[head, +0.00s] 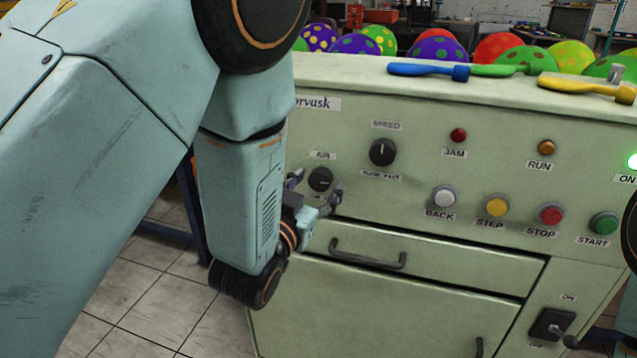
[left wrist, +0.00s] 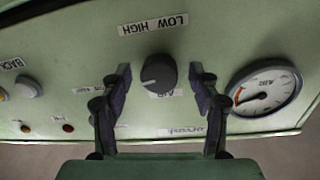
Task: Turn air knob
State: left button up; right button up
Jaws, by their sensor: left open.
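The air knob (head: 320,179) is a round black dial on the pale green machine's front panel, under the AIR label. In the left wrist view the air knob (left wrist: 158,72) shows near the middle, with a light pointer mark and the LOW and HIGH labels (left wrist: 153,24) beside it. My left gripper (head: 315,188) is open at the panel, its fingers on either side of the knob. In the left wrist view, the fingers of my left gripper (left wrist: 160,78) show a gap on both sides of the knob; I see no clear contact. My right gripper is not in view.
A speed knob (head: 383,152) sits up and right of the air knob. A drawer handle (head: 367,255) juts out below. A pressure gauge (left wrist: 263,97) is beside the knob in the left wrist view. Coloured buttons (head: 497,205) line the panel's right. Spotted balloons (head: 437,50) lie behind.

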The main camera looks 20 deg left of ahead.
pick_arm(q)
jog(key=shift+s+r, duration=0.2)
jog(key=shift+r, duration=0.05)
jog(key=shift+s, duration=0.1)
jog(key=shift+c, duration=0.7)
jog(key=shift+w+f, duration=0.2)
jog(key=shift+w, duration=0.1)
jog(key=c, duration=0.4)
jog(key=shift+r, duration=0.1)
jog(key=c, duration=0.6)
